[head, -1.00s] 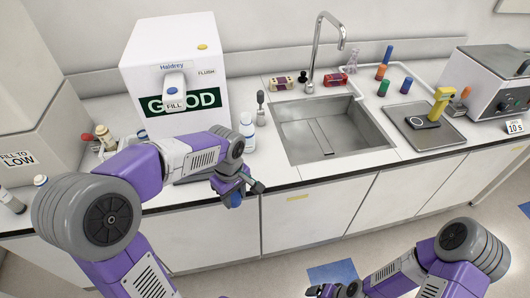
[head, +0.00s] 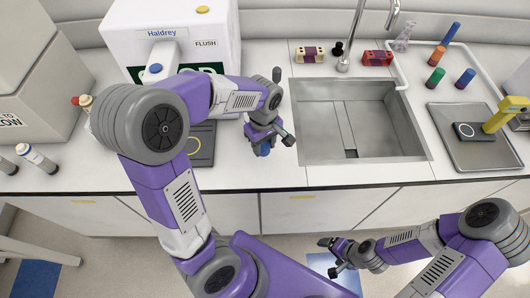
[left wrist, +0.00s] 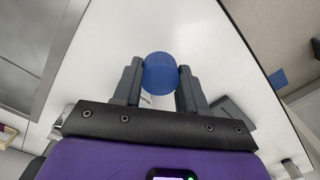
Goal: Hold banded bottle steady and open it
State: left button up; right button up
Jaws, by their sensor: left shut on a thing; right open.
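My left gripper (head: 264,140) is shut on a blue-capped bottle, above the front part of the counter in the head view. The blue cap (left wrist: 160,73) sits between the two fingers in the left wrist view, with a sliver of white label below it. The rest of the bottle is hidden, and I cannot tell whether it has a band. In the head view only a bit of blue (head: 264,149) shows below the jaws. My right gripper (head: 334,258) is open and empty, low in front of the counter.
A sink (head: 358,120) with a tall tap lies right of my left gripper. The white Haldrey machine (head: 125,45) stands behind my left arm. Small bottles (head: 36,158) stand at the left. A grey tray (head: 470,150) lies at the right. The counter's front edge (head: 400,185) runs below.

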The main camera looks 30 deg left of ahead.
aim_at(264, 160)
pick_arm(q)
notch_tip(264, 160, down, 5)
jog(key=shift+b, duration=0.6)
jog(key=shift+f, duration=0.2)
jog(key=o, duration=1.2)
jog(key=shift+w, duration=0.1)
jog(key=shift+c, duration=0.2)
jog(key=shift+r, duration=0.1)
jog(key=shift+r, duration=0.5)
notch_tip(264, 160, up, 11)
jog(key=p, duration=0.3)
jog(key=shift+r, duration=0.15)
